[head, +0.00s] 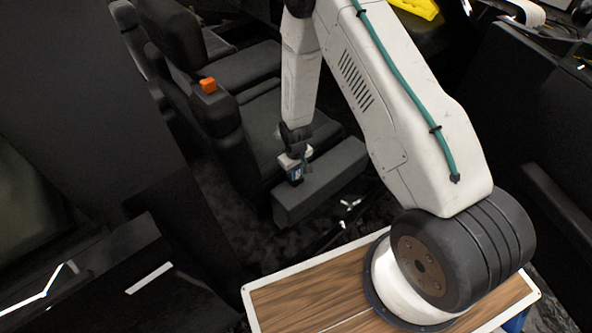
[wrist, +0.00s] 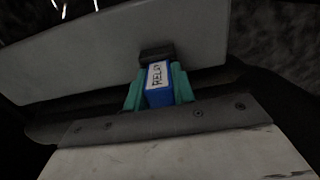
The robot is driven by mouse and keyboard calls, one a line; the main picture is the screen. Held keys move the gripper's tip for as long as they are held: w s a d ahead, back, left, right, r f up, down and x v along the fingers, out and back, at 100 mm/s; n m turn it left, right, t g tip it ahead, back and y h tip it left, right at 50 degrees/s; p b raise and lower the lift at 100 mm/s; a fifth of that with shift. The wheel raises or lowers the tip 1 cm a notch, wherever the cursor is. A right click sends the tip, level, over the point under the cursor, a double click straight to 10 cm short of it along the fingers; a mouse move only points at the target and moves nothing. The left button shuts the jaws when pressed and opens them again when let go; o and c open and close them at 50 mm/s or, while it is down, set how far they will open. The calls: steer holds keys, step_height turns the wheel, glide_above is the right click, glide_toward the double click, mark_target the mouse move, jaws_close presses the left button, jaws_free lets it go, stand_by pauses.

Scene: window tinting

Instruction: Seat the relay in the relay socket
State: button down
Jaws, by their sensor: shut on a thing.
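The relay (wrist: 158,84) is a blue block with a white label reading RELAY. My gripper (wrist: 157,88) is shut on it, with one teal finger on each side. In the head view the relay (head: 296,174) is a small blue spot under my gripper (head: 295,162), over the grey box by the seat. A dark block (wrist: 157,54), which looks like the relay socket, stands on the grey box just beyond the relay's far end. I cannot tell whether relay and socket touch. The relay's far end and underside are hidden.
The long grey box (head: 325,183) lies beside the dark seats (head: 262,115). An orange block (head: 208,86) sits on the near seat's armrest or side. A wood-topped board (head: 295,305) is under my arm's base. Dark carpet surrounds the box.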

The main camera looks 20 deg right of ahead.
steer(key=c, duration=1.1)
jaws_free()
step_height(320, 180, up, 8)
steer(key=shift+f, duration=0.1)
steer(key=s+d+r+m, duration=0.1)
steer(key=s+r, duration=0.9)
steer(key=r, duration=0.4)
steer(key=s+d+r+m+t, duration=0.1)
steer(key=s+r, duration=0.9)
steer(key=r, duration=0.5)
steer(key=s+d+r+m, duration=0.1)
steer(key=s+r, duration=0.8)
steer(key=r, duration=0.6)
steer(key=shift+s+r+m, duration=0.25)
steer(key=shift+s+m, duration=0.05)
steer(key=shift+s, duration=0.1)
